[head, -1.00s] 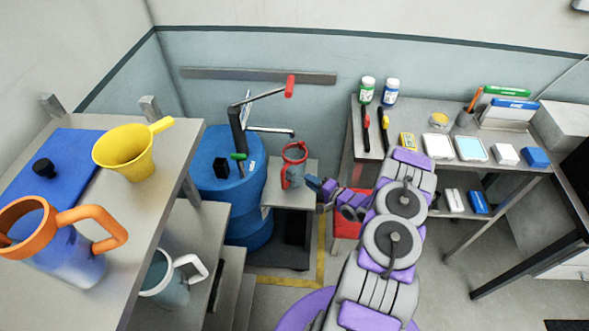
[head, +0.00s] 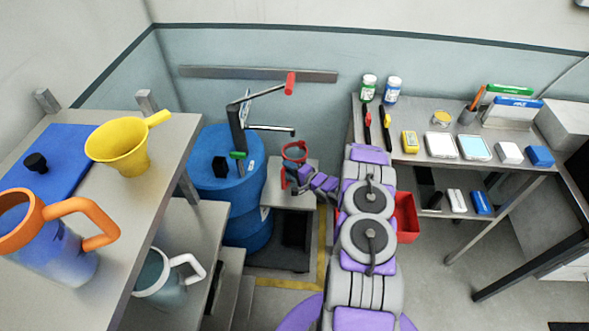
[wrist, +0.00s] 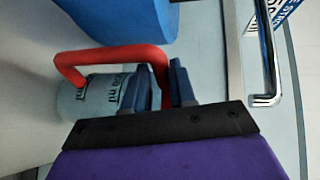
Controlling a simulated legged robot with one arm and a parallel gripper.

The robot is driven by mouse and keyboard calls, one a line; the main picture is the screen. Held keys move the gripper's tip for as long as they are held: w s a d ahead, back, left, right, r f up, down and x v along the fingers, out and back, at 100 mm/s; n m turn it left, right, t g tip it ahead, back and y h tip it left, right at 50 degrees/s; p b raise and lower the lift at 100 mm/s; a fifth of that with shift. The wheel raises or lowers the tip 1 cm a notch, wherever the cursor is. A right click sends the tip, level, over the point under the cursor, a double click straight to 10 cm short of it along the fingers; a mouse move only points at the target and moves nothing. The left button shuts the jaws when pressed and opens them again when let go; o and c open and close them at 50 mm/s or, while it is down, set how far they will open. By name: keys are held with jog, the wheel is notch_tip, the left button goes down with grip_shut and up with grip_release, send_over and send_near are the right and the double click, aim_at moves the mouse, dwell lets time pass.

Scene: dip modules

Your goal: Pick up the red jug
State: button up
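The red jug (head: 294,152) stands upright on a small grey stand beside the blue barrel. It has a red rim and a red handle. My gripper (head: 291,184) has reached the jug's near side, and my arm hides part of it. In the wrist view the jug's pale body (wrist: 90,98) with "ml" markings lies to the left. A red bar of the jug, seemingly its handle, passes between the two dark blue fingers of my gripper (wrist: 162,80). The fingers stand apart around this bar; contact on both sides is not clear.
The blue barrel (head: 226,185) with a crank pump (head: 240,130) stands just left of the jug. A grey bench (head: 170,165) at left holds a yellow funnel (head: 125,148) and an orange-handled jug (head: 50,240). A shelf (head: 420,112) and red bin (head: 406,220) are at right.

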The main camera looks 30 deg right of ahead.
jog(key=shift+c, duration=0.4)
grip_shut()
dwell(0.4)
